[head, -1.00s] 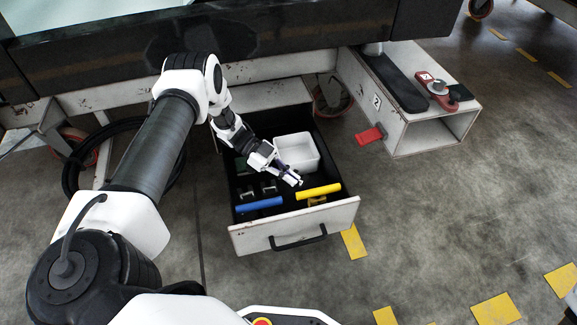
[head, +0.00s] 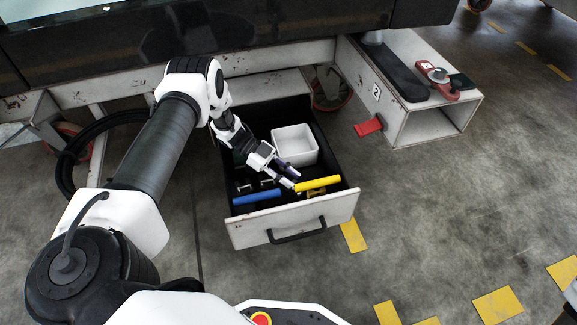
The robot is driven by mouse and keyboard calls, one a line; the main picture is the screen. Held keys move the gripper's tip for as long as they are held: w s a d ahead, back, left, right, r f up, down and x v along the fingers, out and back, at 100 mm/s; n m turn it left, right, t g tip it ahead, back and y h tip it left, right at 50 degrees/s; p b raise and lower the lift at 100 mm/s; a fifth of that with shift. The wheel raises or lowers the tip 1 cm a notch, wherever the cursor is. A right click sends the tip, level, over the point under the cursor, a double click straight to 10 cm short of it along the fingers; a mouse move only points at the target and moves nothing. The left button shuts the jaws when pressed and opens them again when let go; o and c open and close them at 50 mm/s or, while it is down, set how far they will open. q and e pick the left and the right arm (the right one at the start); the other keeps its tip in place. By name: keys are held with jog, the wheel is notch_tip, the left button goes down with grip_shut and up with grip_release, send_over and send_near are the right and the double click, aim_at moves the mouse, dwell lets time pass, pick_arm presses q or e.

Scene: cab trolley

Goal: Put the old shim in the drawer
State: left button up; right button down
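The open drawer (head: 245,232) stands pulled out under the cab, its front panel and dark handle facing me. My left gripper (head: 294,180) is inside the drawer's outline, just behind the yellow bar (head: 318,183) and in front of the white bin (head: 294,142). Its two fingers show a gap between the tips, and I see nothing held there. I cannot make out the old shim for certain. A small brass-coloured piece (head: 316,194) lies partly hidden under the yellow bar. My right gripper is not in view.
A blue bar (head: 256,197) lies at the drawer's front left. A box-like step (head: 433,124) marked 2 stands at right, with a red-and-grey tool (head: 438,77) on top. A red piece (head: 369,126) sticks out beside it. Open floor lies right of the drawer.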

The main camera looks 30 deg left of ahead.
pick_arm(q)
jog(key=shift+r+p, duration=0.3)
jog(key=shift+r, duration=0.15)
jog(key=p+v, duration=0.2)
jog(key=v, duration=0.5)
jog(key=shift+a+r+p, duration=0.2)
jog(key=shift+r+p, duration=0.05)
jog(key=shift+p, duration=0.15)
jog(key=shift+r, duration=0.1)
dwell(1.1)
